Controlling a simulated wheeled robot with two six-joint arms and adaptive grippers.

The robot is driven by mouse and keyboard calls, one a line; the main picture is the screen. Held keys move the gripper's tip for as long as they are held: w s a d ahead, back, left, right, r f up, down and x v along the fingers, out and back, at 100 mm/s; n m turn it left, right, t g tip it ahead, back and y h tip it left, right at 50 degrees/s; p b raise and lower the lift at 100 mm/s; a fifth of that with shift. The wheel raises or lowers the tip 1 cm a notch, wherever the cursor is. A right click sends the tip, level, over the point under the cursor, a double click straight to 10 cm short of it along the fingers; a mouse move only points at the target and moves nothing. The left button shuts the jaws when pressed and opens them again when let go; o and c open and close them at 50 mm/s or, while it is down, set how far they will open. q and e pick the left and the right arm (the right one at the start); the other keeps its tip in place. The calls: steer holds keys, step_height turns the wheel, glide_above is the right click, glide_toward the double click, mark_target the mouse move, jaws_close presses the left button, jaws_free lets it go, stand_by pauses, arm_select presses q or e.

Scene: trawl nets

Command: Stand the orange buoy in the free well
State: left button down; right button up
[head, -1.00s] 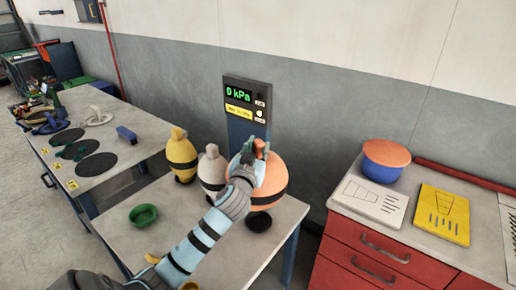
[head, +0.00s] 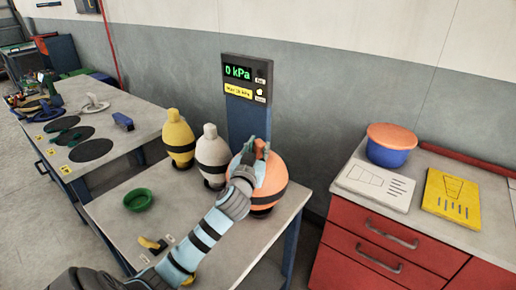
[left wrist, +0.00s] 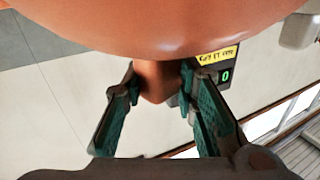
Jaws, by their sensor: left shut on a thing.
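The orange buoy (head: 273,182) stands upright at the right end of the row on the grey table, its base at the black well (head: 262,212). My left gripper (head: 251,158) is shut on its narrow neck at the top. In the left wrist view the neck (left wrist: 156,82) sits between the two fingers, and the round body fills the top. Only part of the well's dark rim shows under the buoy; whether the base is fully seated, I cannot tell. A yellow buoy (head: 178,135) and a white buoy (head: 210,155) stand to its left. My right gripper is not in view.
A gauge post (head: 246,80) reading 0 kPa stands close behind the buoys. A green bowl (head: 138,199) and a small yellow-black item (head: 152,245) lie on the table. A red cabinet (head: 375,250) stands to the right, past a gap.

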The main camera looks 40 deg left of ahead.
arm_select(q)
steer(key=shift+s+d+f+b, duration=0.1)
steer(key=shift+d+f+b, duration=0.05)
steer(key=shift+f+b, duration=0.25)
steer(key=c, duration=1.5)
jaws_free()
steer(key=shift+r, duration=0.1)
steer(key=shift+c, duration=0.2)
steer(key=o, duration=0.3)
steer(key=shift+o, duration=0.2)
steer(key=shift+f, duration=0.2)
steer(key=v, duration=1.2)
